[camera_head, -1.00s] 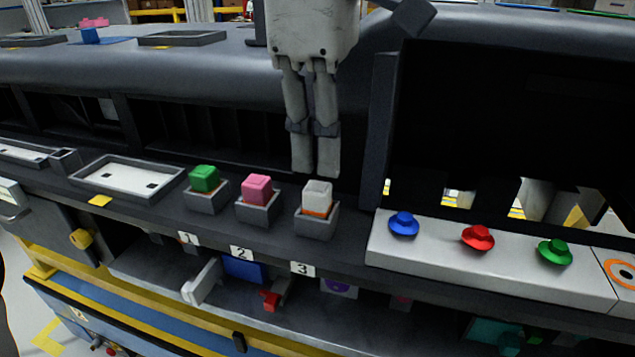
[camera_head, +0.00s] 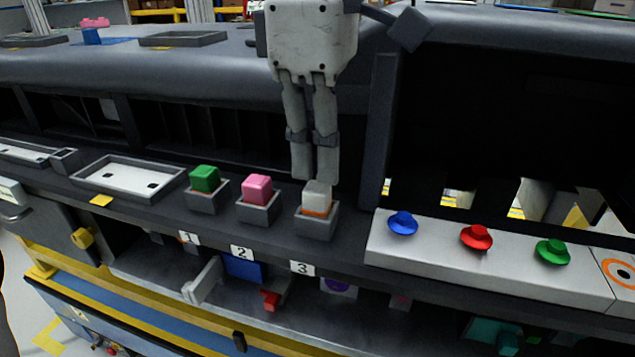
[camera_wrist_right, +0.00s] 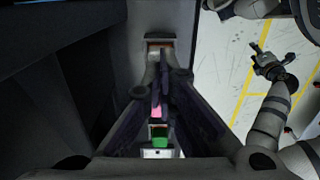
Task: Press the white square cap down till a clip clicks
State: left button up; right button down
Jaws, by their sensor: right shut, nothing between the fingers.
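The white square cap (camera_head: 315,197) sits in the grey socket (camera_head: 316,228) above label 3, with an orange band showing under it. My right gripper (camera_head: 315,180) points down over it, its two fingers shut together and empty. The fingertips overlap the back of the cap's top; I cannot tell whether they press on it or stop just short. In the right wrist view the fingers hide most of the cap. What looks like my left gripper (camera_wrist_right: 262,55) shows at the right of the wrist view, over the floor and too small to read.
A pink cap (camera_head: 257,189) and a green cap (camera_head: 204,179) sit in sockets to the left. Blue (camera_head: 403,223), red (camera_head: 476,237) and green (camera_head: 552,251) buttons stand on a white panel to the right. A dark upright post (camera_head: 377,130) rises close to the right of my gripper.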

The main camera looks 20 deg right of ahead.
jog(key=shift+f, duration=0.9)
dwell(0.3)
jog(key=shift+r, duration=0.1)
notch_tip(320, 180, up, 8)
jog(key=shift+f, duration=0.1)
dwell(0.6)
